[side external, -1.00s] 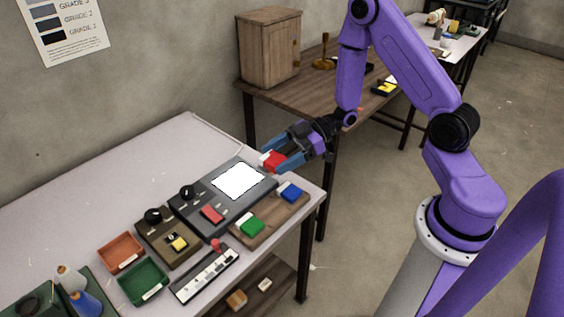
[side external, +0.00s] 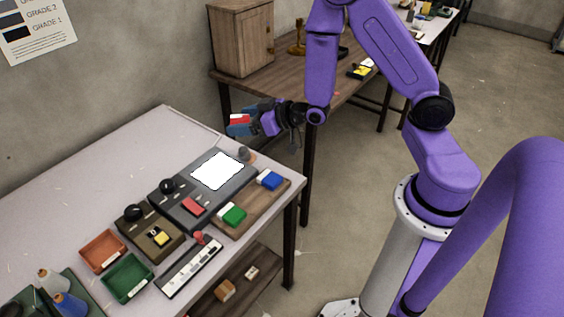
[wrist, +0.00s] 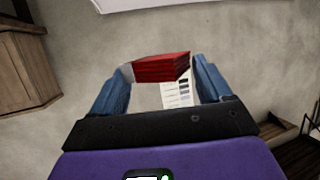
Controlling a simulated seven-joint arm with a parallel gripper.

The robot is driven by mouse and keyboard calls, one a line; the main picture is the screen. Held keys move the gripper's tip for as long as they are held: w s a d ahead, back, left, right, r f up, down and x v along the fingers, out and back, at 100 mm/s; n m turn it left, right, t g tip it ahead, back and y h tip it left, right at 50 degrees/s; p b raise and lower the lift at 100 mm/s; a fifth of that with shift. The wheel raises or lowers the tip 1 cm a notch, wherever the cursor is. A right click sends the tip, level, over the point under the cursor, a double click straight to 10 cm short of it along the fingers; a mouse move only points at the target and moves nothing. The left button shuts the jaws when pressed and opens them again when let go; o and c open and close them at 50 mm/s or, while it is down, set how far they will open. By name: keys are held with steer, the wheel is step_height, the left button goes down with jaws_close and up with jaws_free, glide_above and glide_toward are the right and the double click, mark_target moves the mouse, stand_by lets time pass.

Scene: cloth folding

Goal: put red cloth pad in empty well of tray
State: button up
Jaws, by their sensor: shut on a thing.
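My gripper (side external: 242,120) is shut on the red cloth pad (side external: 239,118) and holds it up in the air above the back right of the table. In the wrist view the red pad (wrist: 161,67) sits between the blue fingers of my gripper (wrist: 160,80). A brown wooden tray (side external: 250,206) lies at the table's right edge, below and apart from my gripper. A green pad (side external: 232,215) is at its near end and a blue pad (side external: 270,180) at its far end, each with a white part. Bare wood shows between them.
A dark grey device with a bright white panel (side external: 217,170) and a red block lies left of the tray. A small grey knob (side external: 243,153) stands behind it. An olive box (side external: 152,238), orange bin (side external: 103,251) and green bin (side external: 127,278) stand further left. The table's back left is clear.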

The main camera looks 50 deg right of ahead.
steer(key=shift+s+d+r+m+h, duration=0.15)
steer(key=shift+d+m+h, duration=0.2)
steer(key=shift+m+h, duration=0.15)
steer(key=shift+s+d+r+m+h, duration=0.15)
steer(key=shift+d+m+h, duration=0.15)
steer(key=shift+m+h, duration=0.15)
steer(key=m+h, duration=0.2)
glide_above(256, 202)
step_height(256, 202, down, 11)
steer(key=shift+t, duration=0.3)
steer(key=shift+f, duration=3.75)
steer(key=shift+f, duration=0.15)
steer(key=o, duration=0.8)
steer(key=shift+c, duration=0.2)
